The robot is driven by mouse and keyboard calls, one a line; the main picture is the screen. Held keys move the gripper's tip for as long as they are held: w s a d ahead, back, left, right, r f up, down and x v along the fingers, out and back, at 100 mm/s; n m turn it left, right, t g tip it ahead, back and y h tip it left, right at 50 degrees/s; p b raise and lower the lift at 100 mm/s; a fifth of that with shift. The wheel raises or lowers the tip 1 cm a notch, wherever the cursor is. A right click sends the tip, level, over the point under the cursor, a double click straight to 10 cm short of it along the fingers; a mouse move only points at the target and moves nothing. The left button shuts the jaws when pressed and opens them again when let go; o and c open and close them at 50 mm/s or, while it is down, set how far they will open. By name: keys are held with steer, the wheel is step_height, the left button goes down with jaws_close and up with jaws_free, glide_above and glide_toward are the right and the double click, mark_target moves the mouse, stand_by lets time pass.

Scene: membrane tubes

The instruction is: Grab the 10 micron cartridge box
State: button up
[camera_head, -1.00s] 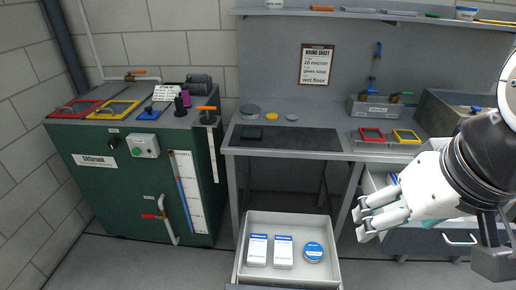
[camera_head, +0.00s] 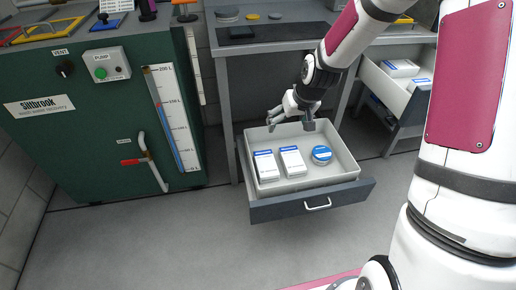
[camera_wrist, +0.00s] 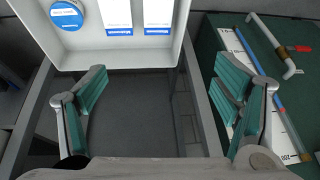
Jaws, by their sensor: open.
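Two white boxes with blue bands lie side by side in the open drawer (camera_head: 343,172), a left box (camera_head: 266,167) and a right box (camera_head: 292,162). Their print is too small to read, so I cannot tell which is the 10 micron cartridge box. In the wrist view the boxes show at the top edge, the right box (camera_wrist: 118,14) and the left box (camera_wrist: 158,14), partly cut off. My gripper (camera_head: 290,122) is above the drawer's back edge, behind the boxes and apart from them. In the wrist view my gripper (camera_wrist: 162,85) is open and empty.
A round blue-and-white tin (camera_head: 322,154) lies right of the boxes in the same drawer. The workbench (camera_head: 262,49) rises behind the drawer. A green tank (camera_head: 100,130) stands left. Another open drawer (camera_head: 388,86) is at the right. The floor in front is clear.

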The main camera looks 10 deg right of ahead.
steer(key=m+t+y+b, duration=0.1)
steer(key=m+b, duration=0.1)
steer(key=b, duration=0.4)
glide_toward(268, 164)
steer(key=b+x, duration=0.3)
steer(key=x, duration=0.1)
steer(key=shift+w+f, duration=0.1)
steer(key=shift+f, duration=0.2)
steer(key=shift+b+x, duration=1.55)
steer(key=shift+x, duration=1.5)
steer(key=shift+a, duration=0.1)
steer(key=c, duration=1)
steer(key=shift+r, duration=0.1)
steer(key=shift+c, duration=0.2)
